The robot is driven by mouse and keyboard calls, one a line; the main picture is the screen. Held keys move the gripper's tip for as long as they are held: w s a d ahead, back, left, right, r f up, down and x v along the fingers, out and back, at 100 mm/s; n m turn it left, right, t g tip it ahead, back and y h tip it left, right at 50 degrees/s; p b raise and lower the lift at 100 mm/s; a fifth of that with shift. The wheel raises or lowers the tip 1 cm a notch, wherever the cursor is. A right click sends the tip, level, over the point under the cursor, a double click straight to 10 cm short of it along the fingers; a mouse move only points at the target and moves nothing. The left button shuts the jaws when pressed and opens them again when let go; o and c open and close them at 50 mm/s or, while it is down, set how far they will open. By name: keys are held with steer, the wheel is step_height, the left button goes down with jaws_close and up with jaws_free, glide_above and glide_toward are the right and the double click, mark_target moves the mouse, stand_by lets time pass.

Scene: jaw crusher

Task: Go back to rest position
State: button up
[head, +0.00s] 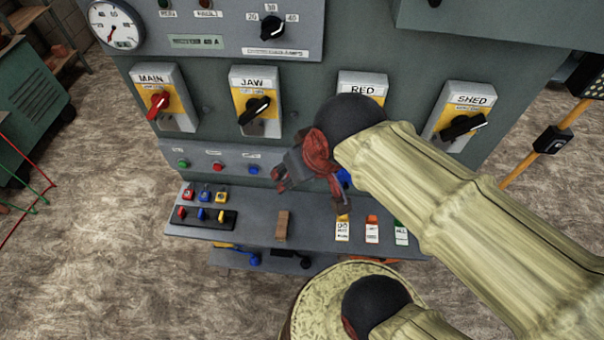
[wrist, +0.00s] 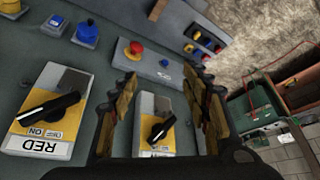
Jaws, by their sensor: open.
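My gripper (head: 306,180) is in front of the grey panel, between the JAW switch (head: 254,103) and the RED switch (head: 362,88). It hides part of the panel there. In the wrist view my gripper (wrist: 166,80) is open, with nothing between its fingers. A yellow-plated switch with a black handle (wrist: 158,130) shows behind the gap. The RED switch, also black-handled, lies left of the fingers in the wrist view (wrist: 45,115). The MAIN switch (head: 160,101) has a red handle. The SHED switch (head: 462,124) has a black handle.
A shelf (head: 255,231) below the panel bears small red, blue and yellow items (head: 205,194), a brown block (head: 282,225) and tags (head: 372,229). A green cabinet (head: 32,95) stands at left. A yellow post (head: 540,155) stands at right. The floor at lower left is clear.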

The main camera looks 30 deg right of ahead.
steer(key=shift+s+r, duration=0.5)
steer(key=shift+s, duration=0.3)
steer(key=shift+f, duration=0.1)
step_height(320, 180, down, 6)
steer(key=b, duration=0.6)
steer(key=shift+o, duration=0.3)
steer(key=shift+f, duration=0.1)
stand_by(0.7)
